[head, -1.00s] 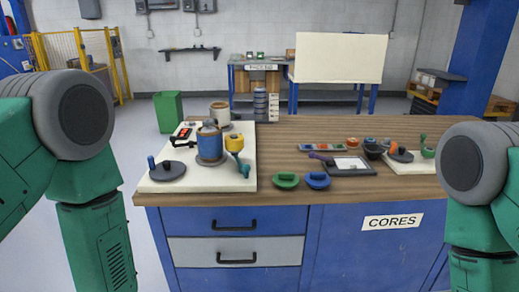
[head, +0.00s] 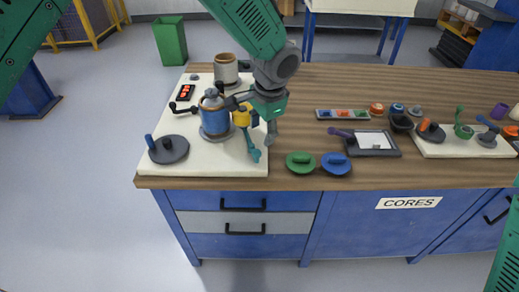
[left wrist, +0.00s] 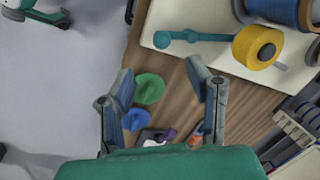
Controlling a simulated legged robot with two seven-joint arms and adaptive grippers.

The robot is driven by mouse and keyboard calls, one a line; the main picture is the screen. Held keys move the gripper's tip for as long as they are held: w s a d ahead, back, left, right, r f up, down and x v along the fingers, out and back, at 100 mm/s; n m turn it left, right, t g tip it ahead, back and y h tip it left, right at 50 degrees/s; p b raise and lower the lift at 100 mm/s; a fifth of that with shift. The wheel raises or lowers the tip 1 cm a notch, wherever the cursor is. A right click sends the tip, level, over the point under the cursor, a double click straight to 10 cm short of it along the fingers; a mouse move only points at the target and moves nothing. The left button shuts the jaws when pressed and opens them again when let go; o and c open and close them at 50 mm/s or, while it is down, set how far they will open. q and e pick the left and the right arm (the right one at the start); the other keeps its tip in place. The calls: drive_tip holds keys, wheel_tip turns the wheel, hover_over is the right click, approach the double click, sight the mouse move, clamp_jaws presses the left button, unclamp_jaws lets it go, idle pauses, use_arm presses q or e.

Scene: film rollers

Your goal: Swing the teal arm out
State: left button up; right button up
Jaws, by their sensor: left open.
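The teal arm (head: 251,145) is a short bar with a round knob, beside the yellow roll (head: 242,116) on the cream board. In the left wrist view the teal arm (left wrist: 200,37) lies across the board edge, its knob at the left end and the yellow roll (left wrist: 257,47) at its right. My left gripper (head: 256,116) is over the board's right edge, close to the teal arm. In the left wrist view my left gripper (left wrist: 160,72) has its fingers apart with nothing between them; the teal arm is beyond the fingertips. My right gripper is not in view.
A blue spool (head: 214,120) stands left of the yellow roll. A dark disc with a blue knob (head: 168,148) is at the board's front left. Green (head: 300,162) and blue (head: 335,163) lidded discs lie on the wooden bench right of the board.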

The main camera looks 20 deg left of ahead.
sight(258, 151)
use_arm(q)
drive_tip(key=f, duration=0.3)
drive_tip(key=w+a+f, duration=0.1)
drive_tip(key=f, duration=0.3)
drive_tip(key=a+f, duration=0.1)
drive_tip(key=f, duration=0.2)
drive_tip(key=shift+w+a+f, duration=0.2)
drive_tip(key=shift+f, duration=0.05)
drive_tip(key=shift+d, duration=0.2)
drive_tip(key=shift+d, duration=0.15)
